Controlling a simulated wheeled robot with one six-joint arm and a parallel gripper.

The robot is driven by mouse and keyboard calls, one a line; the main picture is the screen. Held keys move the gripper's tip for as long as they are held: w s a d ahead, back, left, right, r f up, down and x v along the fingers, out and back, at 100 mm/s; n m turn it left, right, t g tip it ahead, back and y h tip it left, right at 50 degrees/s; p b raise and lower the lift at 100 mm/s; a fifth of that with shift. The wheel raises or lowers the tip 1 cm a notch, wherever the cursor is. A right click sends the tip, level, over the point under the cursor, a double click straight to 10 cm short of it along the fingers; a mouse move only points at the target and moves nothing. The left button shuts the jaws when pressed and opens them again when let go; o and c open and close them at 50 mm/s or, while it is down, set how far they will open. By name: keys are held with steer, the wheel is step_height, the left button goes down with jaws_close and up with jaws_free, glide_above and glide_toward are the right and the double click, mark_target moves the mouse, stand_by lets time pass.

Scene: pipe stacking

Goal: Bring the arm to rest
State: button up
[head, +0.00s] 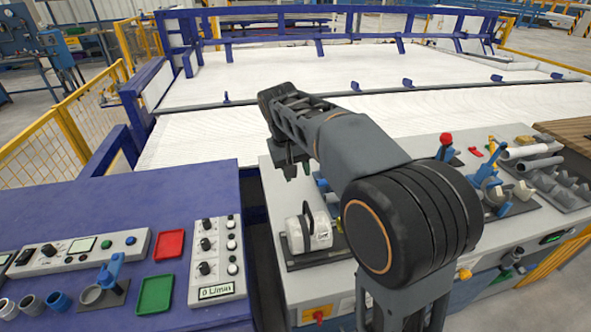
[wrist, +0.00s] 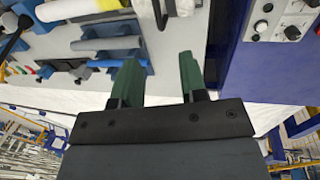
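My arm reaches from the lower right toward the middle of the head view, bent over the grey workbench (head: 275,190). My gripper (head: 297,170) hangs at its far end, above the back left part of that bench and clear of it. In the wrist view its two green fingers stand well apart, with nothing between them, so my gripper (wrist: 158,75) is open and empty. The arm hides part of the bench's middle in the head view.
The blue table (head: 205,180) at left carries a red tray (head: 169,244), a green tray (head: 155,294) and pipe rings.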

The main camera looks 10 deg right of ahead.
steer(key=s+d+f+t+y, duration=0.1)
steer(key=s+d+f+t, duration=0.1)
steer(key=s, duration=0.6)
steer(key=s+d+f+t+y, duration=0.1)
steer(key=s+f+t, duration=0.1)
steer(key=s+f, duration=0.3)
steer(key=shift+s+d, duration=0.35)
steer(key=shift+s, duration=1.75)
steer(key=shift+f, duration=0.1)
